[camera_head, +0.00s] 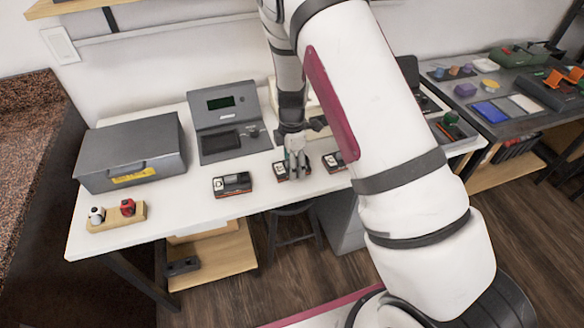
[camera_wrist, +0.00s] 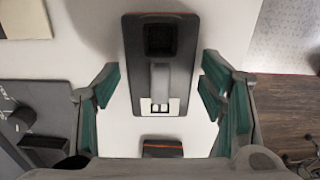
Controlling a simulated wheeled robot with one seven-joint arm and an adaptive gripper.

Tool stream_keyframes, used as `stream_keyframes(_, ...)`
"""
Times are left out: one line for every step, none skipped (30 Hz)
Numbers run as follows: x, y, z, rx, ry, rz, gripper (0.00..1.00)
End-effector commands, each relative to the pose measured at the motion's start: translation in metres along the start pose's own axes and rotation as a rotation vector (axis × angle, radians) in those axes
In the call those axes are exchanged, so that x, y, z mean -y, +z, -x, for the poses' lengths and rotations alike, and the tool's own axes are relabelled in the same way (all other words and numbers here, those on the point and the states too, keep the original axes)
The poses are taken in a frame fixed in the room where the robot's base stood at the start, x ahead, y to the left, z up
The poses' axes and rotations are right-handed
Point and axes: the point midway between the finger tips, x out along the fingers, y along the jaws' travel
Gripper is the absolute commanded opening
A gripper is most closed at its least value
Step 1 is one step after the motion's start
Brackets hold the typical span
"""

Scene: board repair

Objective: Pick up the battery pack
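Three dark battery packs with red-orange edging and pale labels sit along the front of the white table: a left one (camera_head: 232,185), a middle one (camera_head: 280,172) and a right one (camera_head: 333,162). My gripper (camera_head: 297,160) points down over the middle one and partly hides it. In the wrist view a pack (camera_wrist: 160,70), apparently the middle one, lies between the open green-padded fingers (camera_wrist: 160,88), with clear space on both sides. It has a black recess, a grey bar and a white label. Another pack (camera_wrist: 162,148) shows partly at the bottom edge.
A grey device with a screen (camera_head: 225,125) stands behind the packs; its knob side (camera_wrist: 30,125) shows at wrist-view left. A grey box (camera_head: 133,155) and a wooden holder (camera_head: 116,217) are on the left. A second table (camera_head: 510,115) with parts is at right.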

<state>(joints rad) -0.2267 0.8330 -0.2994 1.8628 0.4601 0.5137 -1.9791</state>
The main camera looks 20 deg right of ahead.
Motion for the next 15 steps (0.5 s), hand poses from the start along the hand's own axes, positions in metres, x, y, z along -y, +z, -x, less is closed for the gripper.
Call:
stream_keyframes(0.0000,0.0000,0.0001,0.000,0.000,0.000,0.46)
stream_keyframes(0.0001,0.0000,0.0001,0.000,0.000,0.000,0.39)
stream_keyframes(0.0000,0.0000,0.0001,0.000,0.000,0.000,0.30)
stream_keyframes(0.0001,0.0000,0.0001,0.000,0.000,0.000,0.23)
stream_keyframes(0.0001,0.0000,0.0000,0.000,0.000,0.000,0.22)
stream_keyframes(0.0001,0.0000,0.0000,0.000,0.000,0.000,0.22)
stream_keyframes(-0.0004,0.0000,0.0005,0.000,0.001,0.000,0.22)
stream_keyframes(-0.0003,0.0000,0.0005,0.000,0.001,0.000,0.22)
stream_keyframes(-0.0003,0.0000,0.0004,0.000,0.001,0.000,0.22)
stream_keyframes(-0.0003,0.0000,0.0004,0.000,0.001,0.000,0.22)
stream_keyframes(-0.0004,0.0001,0.0004,0.000,0.001,0.000,0.22)
stream_keyframes(-0.0004,0.0000,0.0005,0.000,0.001,0.000,0.22)
stream_keyframes(-0.0004,0.0000,0.0008,0.000,0.001,0.000,0.22)
stream_keyframes(-0.0005,0.0000,0.0013,0.000,0.001,0.000,0.22)
stream_keyframes(-0.0005,-0.0001,0.0023,0.000,0.002,0.000,0.22)
